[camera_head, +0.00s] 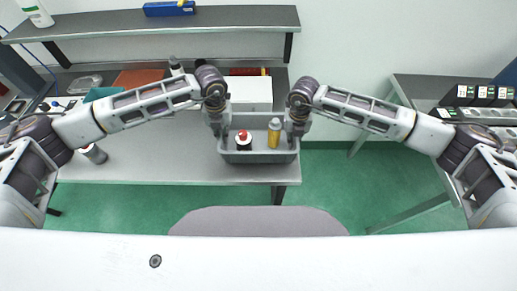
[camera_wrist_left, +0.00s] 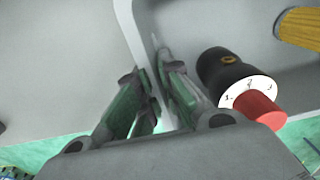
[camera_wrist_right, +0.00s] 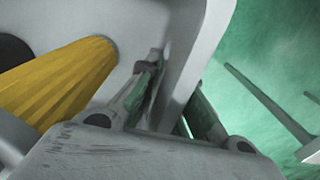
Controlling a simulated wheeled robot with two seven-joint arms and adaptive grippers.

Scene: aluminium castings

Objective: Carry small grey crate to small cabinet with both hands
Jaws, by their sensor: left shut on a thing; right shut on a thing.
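The small grey crate (camera_head: 258,157) is in the middle of the head view, at the right end of the grey table. It holds a black bottle-like item with a white dial and red top (camera_head: 243,139) and a yellow-handled item (camera_head: 274,133). My left gripper (camera_head: 222,136) is shut on the crate's left wall, which also shows in the left wrist view (camera_wrist_left: 132,35). My right gripper (camera_head: 293,136) is shut on the crate's right wall, also in the right wrist view (camera_wrist_right: 205,50). I cannot tell whether the crate touches the table. No small cabinet is clearly identifiable.
The grey table (camera_head: 150,160) has a dark bottle (camera_head: 94,153) and a white box (camera_head: 250,94) on it. A shelf (camera_head: 150,21) runs above. Another table (camera_head: 420,88) with small boxes stands at the right. Green floor (camera_head: 330,180) is open between them. A grey rounded seat-like shape (camera_head: 258,221) is in front.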

